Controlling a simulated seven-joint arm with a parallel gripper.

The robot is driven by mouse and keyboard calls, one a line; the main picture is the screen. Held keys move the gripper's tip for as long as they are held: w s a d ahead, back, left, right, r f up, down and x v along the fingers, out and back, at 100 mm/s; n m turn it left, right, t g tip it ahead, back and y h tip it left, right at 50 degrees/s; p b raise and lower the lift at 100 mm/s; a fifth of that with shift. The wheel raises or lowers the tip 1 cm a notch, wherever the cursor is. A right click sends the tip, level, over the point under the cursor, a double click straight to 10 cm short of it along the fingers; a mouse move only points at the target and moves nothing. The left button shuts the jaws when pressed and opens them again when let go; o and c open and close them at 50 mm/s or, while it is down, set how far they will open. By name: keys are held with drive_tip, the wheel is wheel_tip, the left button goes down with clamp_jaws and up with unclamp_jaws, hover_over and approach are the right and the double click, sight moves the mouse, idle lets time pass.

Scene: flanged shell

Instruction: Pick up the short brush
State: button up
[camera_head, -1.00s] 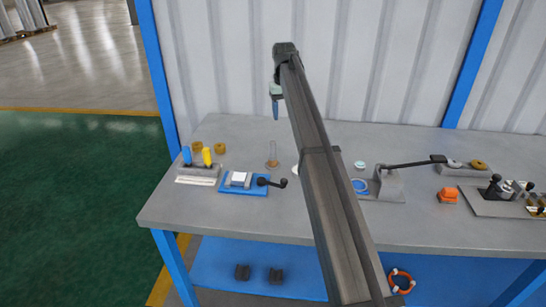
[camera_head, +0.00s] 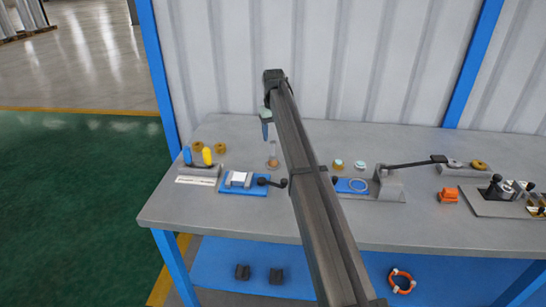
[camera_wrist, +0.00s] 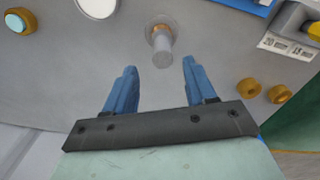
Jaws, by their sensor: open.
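I cannot clearly make out which thing is the short brush. A small upright cylinder (camera_head: 273,156) on a round foot stands on the bench under my gripper. In the wrist view this cylinder (camera_wrist: 162,47) is grey with a copper-coloured part near its foot, seen between and beyond the fingertips. My gripper (camera_head: 265,131) is above the bench, its blue fingers pointing down. In the wrist view my gripper (camera_wrist: 159,66) is open and empty, apart from the cylinder. A holder (camera_head: 199,170) to the left bears a blue piece (camera_head: 187,155) and a yellow piece (camera_head: 207,156).
Amber rings (camera_head: 219,148) lie behind the holder. A blue tray (camera_head: 245,184) with a black-knobbed crank stands in front. A grey block with a long lever (camera_head: 415,162) is to the right. A white disc (camera_wrist: 97,6) lies near the cylinder. My arm hides part of the bench.

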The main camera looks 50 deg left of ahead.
sight(273, 142)
drive_tip(key=f, duration=0.5)
drive_tip(key=shift+s+d, duration=0.25)
drive_tip(key=shift+s, duration=0.1)
clamp_jaws()
